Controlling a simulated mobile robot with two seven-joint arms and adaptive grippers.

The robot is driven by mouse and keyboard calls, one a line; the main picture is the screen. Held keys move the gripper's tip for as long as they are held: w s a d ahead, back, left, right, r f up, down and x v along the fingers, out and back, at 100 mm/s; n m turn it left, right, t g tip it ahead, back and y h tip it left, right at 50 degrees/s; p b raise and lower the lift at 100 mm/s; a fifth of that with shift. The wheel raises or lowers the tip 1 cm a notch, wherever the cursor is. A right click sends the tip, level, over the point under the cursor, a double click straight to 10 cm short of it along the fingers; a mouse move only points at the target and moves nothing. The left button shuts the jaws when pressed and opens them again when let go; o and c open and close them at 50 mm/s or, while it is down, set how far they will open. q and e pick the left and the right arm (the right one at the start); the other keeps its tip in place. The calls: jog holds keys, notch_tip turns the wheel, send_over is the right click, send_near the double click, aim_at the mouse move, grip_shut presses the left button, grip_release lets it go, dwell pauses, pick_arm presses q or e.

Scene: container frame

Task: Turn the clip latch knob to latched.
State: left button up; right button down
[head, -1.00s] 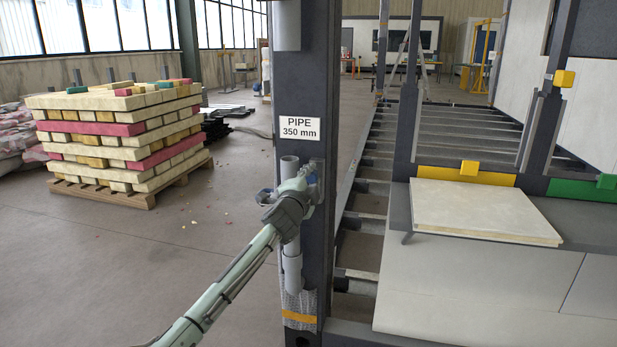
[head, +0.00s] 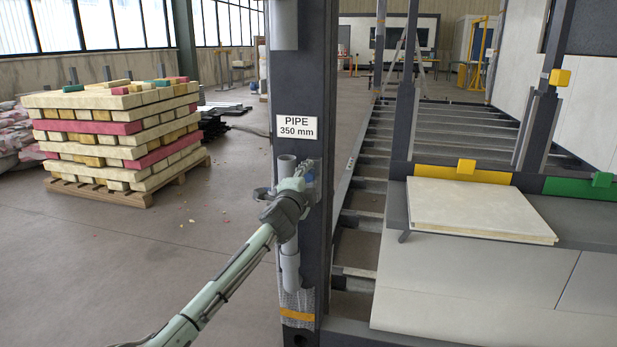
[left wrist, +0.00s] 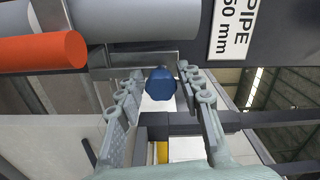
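The blue clip latch knob (left wrist: 160,83) shows in the left wrist view between the two fingers of my left gripper (left wrist: 159,76). The fingers are open, with a visible gap on each side of the knob. In the head view my left gripper (head: 302,175) is at the dark post (head: 301,100), just below the "PIPE 350 mm" label (head: 297,128). There the hand largely hides the knob. A grey pipe (head: 290,268) stands upright along the post, partly behind the hand. My right gripper is not in view.
An orange-red cylinder (left wrist: 40,52) lies close to the left finger in the left wrist view. A pale board (head: 480,210) rests on the grey bench at right. A pallet of stacked blocks (head: 120,135) stands at left, with open floor between it and the post.

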pick_arm(q)
jog(key=v, duration=1.2)
dwell(0.3)
